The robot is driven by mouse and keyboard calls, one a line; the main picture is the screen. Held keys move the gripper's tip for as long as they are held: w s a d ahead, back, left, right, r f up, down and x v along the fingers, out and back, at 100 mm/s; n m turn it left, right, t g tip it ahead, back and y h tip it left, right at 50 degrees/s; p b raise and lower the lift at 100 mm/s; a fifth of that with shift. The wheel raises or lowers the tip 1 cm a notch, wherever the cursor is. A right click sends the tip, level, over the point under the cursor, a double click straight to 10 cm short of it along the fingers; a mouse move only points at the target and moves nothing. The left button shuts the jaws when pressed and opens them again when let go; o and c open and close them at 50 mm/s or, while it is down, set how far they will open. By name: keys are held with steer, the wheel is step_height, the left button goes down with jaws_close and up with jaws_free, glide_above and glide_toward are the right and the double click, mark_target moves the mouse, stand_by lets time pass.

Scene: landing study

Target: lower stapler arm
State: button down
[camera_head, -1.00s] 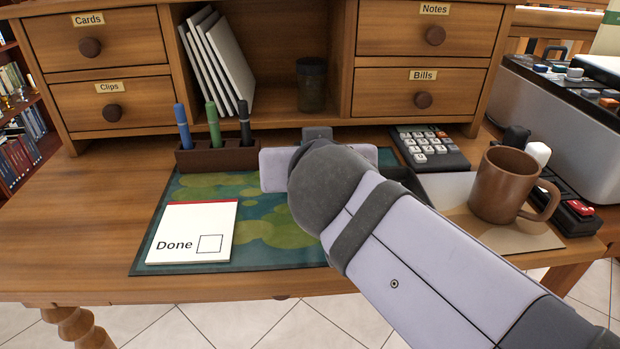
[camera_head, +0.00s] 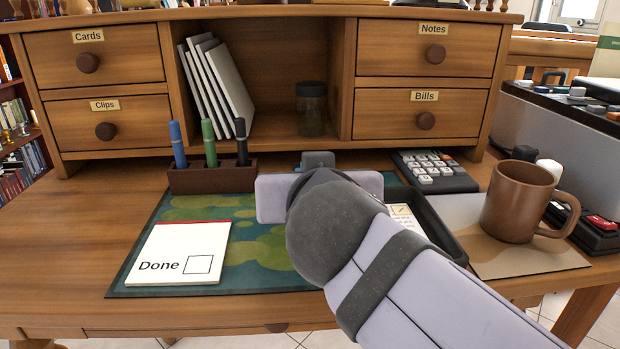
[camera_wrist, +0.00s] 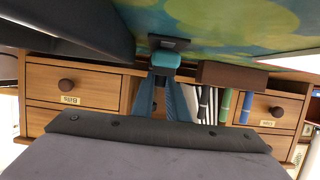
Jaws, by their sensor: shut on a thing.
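The stapler shows end-on in the wrist view, which is upside down. Its blue-grey arm end (camera_wrist: 165,60) stands over a dark base plate (camera_wrist: 170,42) on the green mat. The fingers of my gripper (camera_wrist: 163,75) come together at the arm end and are shut on it. In the head view, a blue-grey block (camera_head: 318,160), apparently part of the stapler, shows just behind my gripper; the rest is hidden by my wrist. The gap between arm and base cannot be judged. A white "Done" card (camera_head: 180,255) with an empty box lies left on the mat.
A pen holder (camera_head: 212,178) stands behind the mat. A dark tray (camera_head: 440,228) with a ticked paper lies right of my gripper. A calculator (camera_head: 435,172) and a brown mug (camera_head: 518,203) stand farther right. Drawers and a shelf close off the back.

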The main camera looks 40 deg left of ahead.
steer(key=c, duration=1.7)
jaws_free()
steer(key=shift+p+v, duration=0.45)
steer(key=shift+v, duration=3.3)
steer(key=shift+f, duration=0.1)
